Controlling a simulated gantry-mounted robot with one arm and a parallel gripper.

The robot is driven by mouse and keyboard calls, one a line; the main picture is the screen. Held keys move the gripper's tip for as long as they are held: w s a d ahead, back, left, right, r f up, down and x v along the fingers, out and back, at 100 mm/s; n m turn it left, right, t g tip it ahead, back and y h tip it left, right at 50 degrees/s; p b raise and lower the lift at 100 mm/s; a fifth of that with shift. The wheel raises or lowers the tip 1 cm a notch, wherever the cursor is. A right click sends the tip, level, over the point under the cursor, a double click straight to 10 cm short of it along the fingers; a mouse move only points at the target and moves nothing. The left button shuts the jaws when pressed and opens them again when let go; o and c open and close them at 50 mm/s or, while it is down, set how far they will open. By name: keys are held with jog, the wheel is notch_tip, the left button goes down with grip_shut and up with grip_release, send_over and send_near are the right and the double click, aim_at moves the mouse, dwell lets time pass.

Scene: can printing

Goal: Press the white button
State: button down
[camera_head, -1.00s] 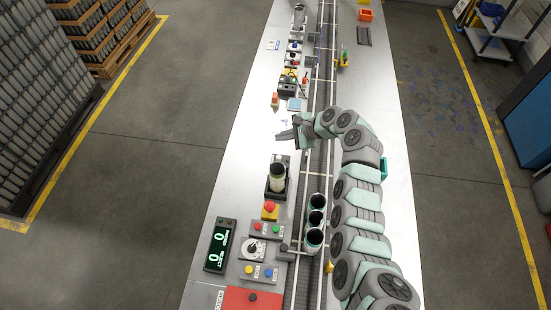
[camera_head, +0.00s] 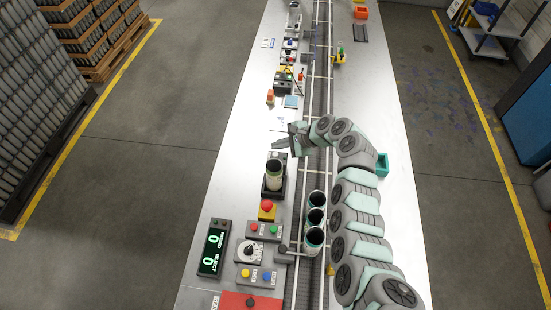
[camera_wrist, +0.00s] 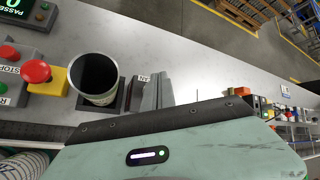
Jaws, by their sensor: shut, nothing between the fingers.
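My gripper (camera_head: 291,132) hangs over the left side of the steel table in the head view, beyond the can holder. Its fingers (camera_wrist: 157,92) are shut and empty in the wrist view, beside the holder. An open can (camera_head: 274,170) stands upright in the dark holder; the wrist view looks into its dark mouth (camera_wrist: 96,74). I cannot clearly pick out a white button. Small control boxes (camera_head: 289,44) with coloured buttons stand at the far end, too small to tell apart.
A red mushroom button (camera_head: 267,205) on a yellow box, a dial box (camera_head: 250,252) and a green-lit display (camera_head: 214,247) stand nearer. A teal bin (camera_head: 382,164) sits beside my arm. Bare table lies left of my gripper.

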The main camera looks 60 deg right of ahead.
aim_at(278, 155)
jog(key=shift+f, duration=0.85)
jog(key=shift+f+b, duration=0.1)
jog(key=shift+b, duration=0.2)
dwell(1.1)
jog(key=shift+f, duration=0.3)
jog(key=shift+f+b, duration=0.55)
jog(key=shift+f, duration=0.3)
dwell(0.9)
jog(key=shift+r, duration=0.1)
jog(key=shift+r+p, duration=1.15)
notch_tip(278, 155, up, 5)
jog(key=p, duration=0.4)
jog(key=shift+r, duration=0.1)
